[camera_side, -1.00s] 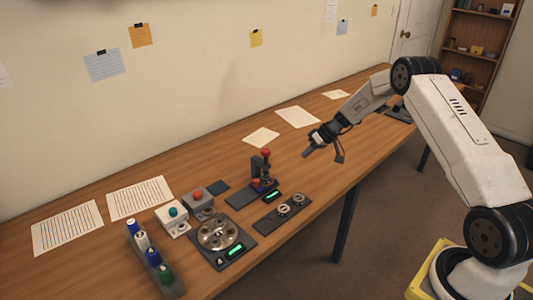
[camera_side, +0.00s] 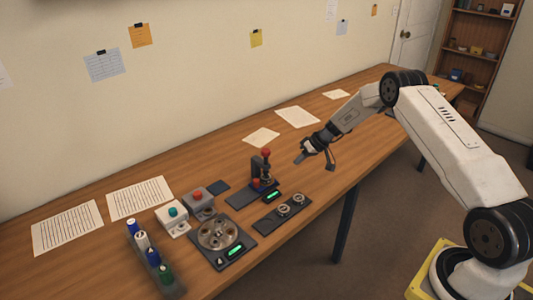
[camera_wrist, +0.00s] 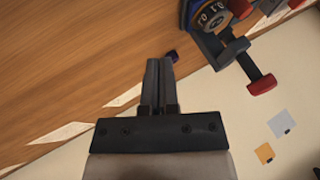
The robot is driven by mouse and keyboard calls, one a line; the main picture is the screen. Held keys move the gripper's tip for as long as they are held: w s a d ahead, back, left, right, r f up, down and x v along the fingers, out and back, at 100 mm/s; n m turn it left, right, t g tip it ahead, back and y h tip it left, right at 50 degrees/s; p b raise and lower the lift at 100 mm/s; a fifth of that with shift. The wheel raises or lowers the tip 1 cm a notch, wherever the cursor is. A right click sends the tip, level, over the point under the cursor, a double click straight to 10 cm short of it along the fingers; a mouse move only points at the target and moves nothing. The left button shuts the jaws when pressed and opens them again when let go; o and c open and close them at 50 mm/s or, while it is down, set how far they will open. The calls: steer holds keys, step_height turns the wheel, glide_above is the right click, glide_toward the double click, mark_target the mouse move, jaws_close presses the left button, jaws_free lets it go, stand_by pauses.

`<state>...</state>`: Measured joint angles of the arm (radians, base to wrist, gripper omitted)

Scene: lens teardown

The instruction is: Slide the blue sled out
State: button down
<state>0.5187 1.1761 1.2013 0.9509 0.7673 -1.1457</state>
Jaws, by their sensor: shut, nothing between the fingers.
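In the wrist view, a blue part (camera_wrist: 191,14) shows at the top edge, beside a dark dial with white figures (camera_wrist: 212,16). It belongs to a device cut off by the frame; I cannot tell whether it is the blue sled. A lever with a red grip (camera_wrist: 262,85) sticks out there. In the side view, the dark device with a red knob (camera_side: 266,153) stands on the table; no blue sled can be made out there. My gripper (camera_wrist: 160,62) is shut and empty. In the side view, my gripper (camera_side: 299,161) hangs above the table, right of the device and apart from it.
A plate with two round knobs (camera_side: 284,211) lies in front of the device. A round metal disc unit (camera_side: 217,235), button boxes (camera_side: 172,216) and a rack of bottles (camera_side: 151,256) stand further left. The table behind my gripper holds only papers (camera_side: 297,117).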

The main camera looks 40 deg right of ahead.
mark_target(271, 179)
steer(key=x, duration=0.5)
steer(key=shift+w+a+f, duration=0.1)
steer(key=shift+w+a, duration=0.1)
steer(key=shift+a, duration=0.5)
steer(key=shift+w+a+f, duration=0.1)
steer(key=shift+w+a, duration=0.1)
steer(key=shift+a, duration=0.5)
steer(key=shift+w+a+f, duration=0.1)
steer(key=shift+w+a, duration=0.1)
steer(key=shift+a, duration=0.5)
steer(key=shift+a, duration=1.7)
steer(key=shift+d, duration=0.1)
